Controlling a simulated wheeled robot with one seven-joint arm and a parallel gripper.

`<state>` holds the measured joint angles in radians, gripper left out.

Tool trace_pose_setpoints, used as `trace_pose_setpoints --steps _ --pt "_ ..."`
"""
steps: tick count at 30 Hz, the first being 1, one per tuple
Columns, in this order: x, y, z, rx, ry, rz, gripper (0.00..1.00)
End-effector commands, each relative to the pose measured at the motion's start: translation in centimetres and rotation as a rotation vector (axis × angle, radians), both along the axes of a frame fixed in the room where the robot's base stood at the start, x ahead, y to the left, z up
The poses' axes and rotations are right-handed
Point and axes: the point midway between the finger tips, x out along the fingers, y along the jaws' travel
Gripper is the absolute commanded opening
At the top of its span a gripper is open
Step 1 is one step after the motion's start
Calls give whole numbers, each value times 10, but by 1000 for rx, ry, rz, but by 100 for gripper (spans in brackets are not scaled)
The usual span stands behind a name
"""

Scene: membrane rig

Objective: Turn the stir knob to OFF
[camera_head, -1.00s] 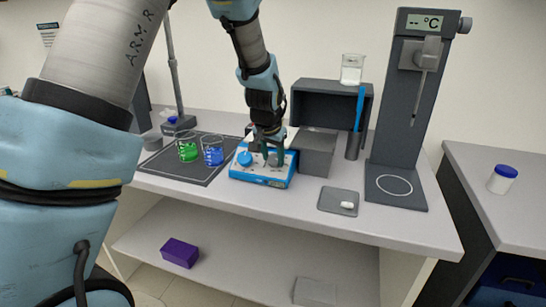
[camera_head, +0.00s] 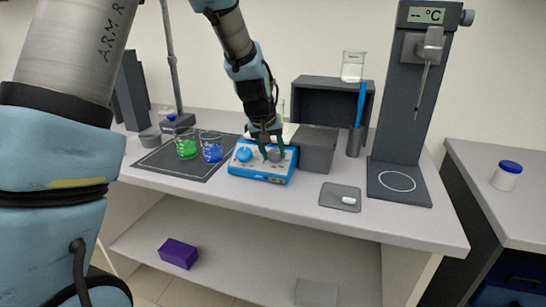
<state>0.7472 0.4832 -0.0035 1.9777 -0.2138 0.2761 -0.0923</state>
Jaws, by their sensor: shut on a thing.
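The blue hotplate stirrer (camera_head: 262,175) stands on the white bench, with its control face toward me. A blue knob (camera_head: 244,155) shows on the left of its face. A grey knob (camera_head: 274,156) is on the right, between the fingertips of my gripper (camera_head: 273,152). My gripper comes down from above and is shut on this grey knob. The fingers partly cover the knob, and its pointer and the face markings are too small to read.
Beakers with green liquid (camera_head: 187,149) and blue liquid (camera_head: 212,153) stand on a dark mat (camera_head: 158,160) to the left. A grey block (camera_head: 318,150) is close on the right. A small tray (camera_head: 340,205) and a tall thermometer stand (camera_head: 398,130) are farther right.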

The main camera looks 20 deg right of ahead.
Motion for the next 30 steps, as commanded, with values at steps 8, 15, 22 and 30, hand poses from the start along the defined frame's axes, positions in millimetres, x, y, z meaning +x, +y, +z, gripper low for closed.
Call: trace_pose_setpoints --steps 8,15,22,30 --pt "1 1 -3 -111 102 220 0" --pt "1 2 -3 -205 190 407 0" --pt "0 2 -3 -293 272 584 0" --pt "0 2 -3 -378 353 755 0"
